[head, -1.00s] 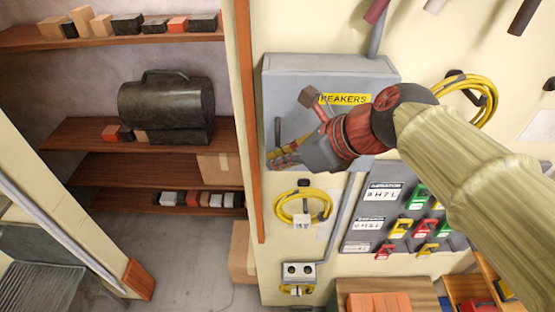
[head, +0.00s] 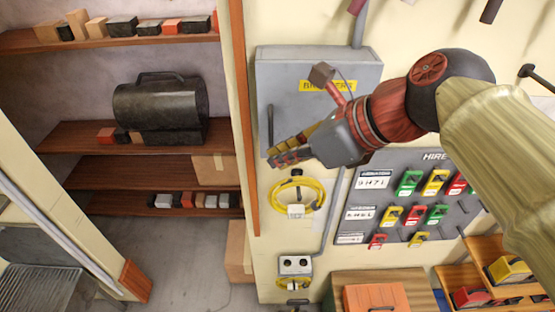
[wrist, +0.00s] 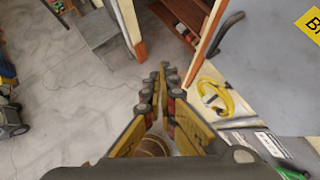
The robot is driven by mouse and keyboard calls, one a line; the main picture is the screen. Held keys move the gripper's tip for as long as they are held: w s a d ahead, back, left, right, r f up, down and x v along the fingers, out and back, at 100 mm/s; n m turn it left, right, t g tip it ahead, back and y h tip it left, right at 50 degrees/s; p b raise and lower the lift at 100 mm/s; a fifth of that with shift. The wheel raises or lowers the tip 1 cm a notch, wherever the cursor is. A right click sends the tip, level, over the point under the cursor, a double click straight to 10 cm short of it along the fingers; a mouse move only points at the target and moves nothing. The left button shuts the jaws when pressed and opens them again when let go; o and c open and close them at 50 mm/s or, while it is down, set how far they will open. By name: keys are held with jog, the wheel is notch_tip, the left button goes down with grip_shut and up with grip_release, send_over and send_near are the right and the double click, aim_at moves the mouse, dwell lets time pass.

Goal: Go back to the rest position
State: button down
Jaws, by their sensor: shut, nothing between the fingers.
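My gripper (head: 289,152) is in front of the lower left part of the grey breaker box (head: 300,62) in the head view. Its fingers point left and slightly down. In the wrist view my gripper (wrist: 162,75) shows its two yellow and dark fingers meeting at the tips, with nothing between them. My arm comes in from the right side of the head view and hides part of the wall board.
A yellow coiled cable (head: 297,197) hangs below the box, above a socket (head: 295,265). A grey board (head: 420,195) with colored tags is on the right. An orange box (head: 376,298) stands at the bottom. Shelves (head: 140,137) are at left; grey floor (wrist: 70,100) is open.

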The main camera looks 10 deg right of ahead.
jog(key=shift+s+d+r, duration=0.1)
jog(key=shift+s+r, duration=0.6)
jog(key=shift+r, duration=0.1)
jog(key=s+d+f+n+h+b, duration=0.2)
jog(key=f+n+b, duration=0.6)
jog(key=f, duration=0.8)
jog(key=s+d+f+n+h+b, duration=0.2)
jog(key=d+f+n+b, duration=0.5)
jog(key=f+b, duration=0.5)
jog(key=s+d+f+n+h+b, duration=0.2)
jog(key=f+n+b, duration=0.8)
jog(key=f, duration=1)
jog(key=d+n, duration=0.1)
jog(key=d, duration=0.1)
jog(key=shift+d+f+h, duration=0.35)
jog(key=shift+d+h, duration=0.05)
